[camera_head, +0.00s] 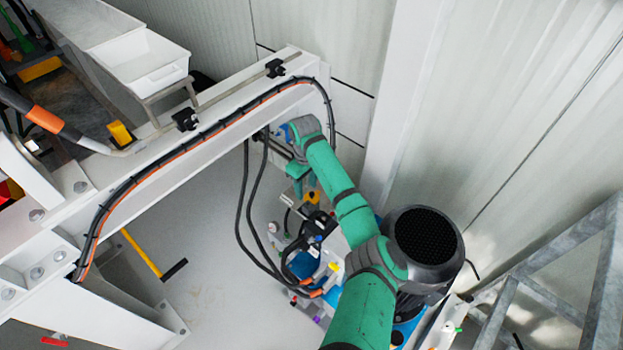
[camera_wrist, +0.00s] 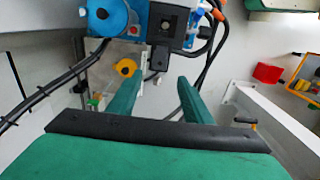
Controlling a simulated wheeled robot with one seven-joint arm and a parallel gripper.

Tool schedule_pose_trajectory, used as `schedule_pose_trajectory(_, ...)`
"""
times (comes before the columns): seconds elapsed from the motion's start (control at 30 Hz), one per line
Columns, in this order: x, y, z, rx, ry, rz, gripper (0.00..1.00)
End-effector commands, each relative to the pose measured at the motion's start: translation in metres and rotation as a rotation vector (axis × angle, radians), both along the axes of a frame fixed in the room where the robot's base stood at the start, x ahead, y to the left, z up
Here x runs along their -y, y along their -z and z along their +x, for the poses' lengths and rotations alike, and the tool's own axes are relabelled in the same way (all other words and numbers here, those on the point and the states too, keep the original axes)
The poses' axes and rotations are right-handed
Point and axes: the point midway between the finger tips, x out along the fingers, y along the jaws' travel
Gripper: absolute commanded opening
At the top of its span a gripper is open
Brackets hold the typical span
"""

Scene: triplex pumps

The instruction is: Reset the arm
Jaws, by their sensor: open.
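My green arm (camera_head: 350,210) reaches from the lower middle up and left to beside the white steel beam in the head view. It is extended and bent at the dark round joint. My gripper (camera_wrist: 160,78) shows two green fingers held apart, with nothing between them at the tips. In the head view my gripper (camera_head: 299,178) points down below the beam's end, partly hidden by the arm. In the wrist view a blue machine unit (camera_wrist: 170,22) lies beyond the fingertips, with a yellow-orange knob (camera_wrist: 126,68) by the left finger. Contact cannot be told.
The white beam (camera_head: 200,150) carries black and orange cables (camera_head: 150,168) close to my wrist. Loose black hoses (camera_head: 243,210) hang under it. A ribbed wall (camera_head: 530,110) stands at right, with grey metal framing (camera_head: 560,265) below. Open floor (camera_head: 215,260) lies left of the equipment.

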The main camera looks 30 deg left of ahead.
Motion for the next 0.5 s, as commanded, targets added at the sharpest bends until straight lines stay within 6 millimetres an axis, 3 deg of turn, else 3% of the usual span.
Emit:
schedule_pose_trajectory(0.27,-0.001,0.002,-0.001,-0.001,0.002,0.007,0.45)
schedule_pose_trajectory(0.37,-0.009,0.013,-0.011,-0.006,0.007,0.045,0.45)
schedule_pose_trajectory(0.5,-0.034,0.040,-0.036,-0.011,0.032,0.164,0.45)
